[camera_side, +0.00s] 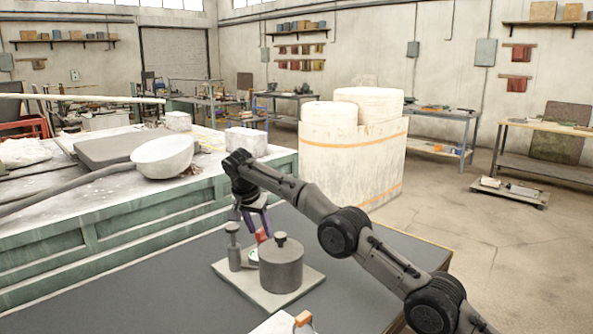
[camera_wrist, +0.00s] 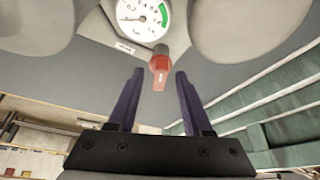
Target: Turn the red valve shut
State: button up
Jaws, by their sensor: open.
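The red valve handle (camera_wrist: 160,68) shows at the upper middle of the wrist view, just beyond the fingertips and between their lines. In the side view the red valve (camera_side: 261,236) is small and partly hidden, between a grey post and a grey cylinder. My gripper (camera_wrist: 157,75) is open, with its two purple fingers on either side of the handle's line and nothing held. In the side view my gripper (camera_side: 258,222) points down at the valve. I cannot tell whether a finger touches the handle.
A round gauge (camera_wrist: 144,18) sits beside the valve. The grey cylinder (camera_side: 281,265) with a knob and the post (camera_side: 233,248) stand close on a light base plate (camera_side: 258,295). A green-sided bench (camera_side: 120,230) with a white ladle bowl (camera_side: 163,156) is behind. The dark tabletop (camera_side: 350,285) has free room.

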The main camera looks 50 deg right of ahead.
jog(key=shift+s, duration=0.1)
jog(key=n, duration=0.2)
jog(key=n+t, duration=0.1)
jog(key=n, duration=0.1)
jog(key=n+y, duration=0.1)
jog(key=n, duration=0.1)
jog(key=shift+s+d+t, duration=0.2)
jog(key=shift+d+t, duration=0.05)
jog(key=shift+t, duration=0.15)
jog(key=n+y, duration=0.1)
jog(key=n, duration=0.2)
jog(key=shift+d+t, duration=0.15)
jog(key=shift+t, duration=0.25)
jog(key=n+y, duration=0.2)
jog(key=n, duration=0.2)
jog(key=shift+d, duration=0.2)
jog(key=s+a+r+t, duration=0.1)
jog(key=s+r, duration=0.3)
jog(key=r, duration=0.5)
jog(key=s+r, duration=0.4)
jog(key=r, duration=0.5)
jog(key=s+a+r+t, duration=0.1)
jog(key=s+a+r, duration=0.1)
jog(key=s+r, duration=0.5)
jog(key=s, duration=0.4)
jog(key=shift+a+n, duration=0.15)
jog(key=shift+n, duration=0.25)
jog(key=shift+s, duration=0.1)
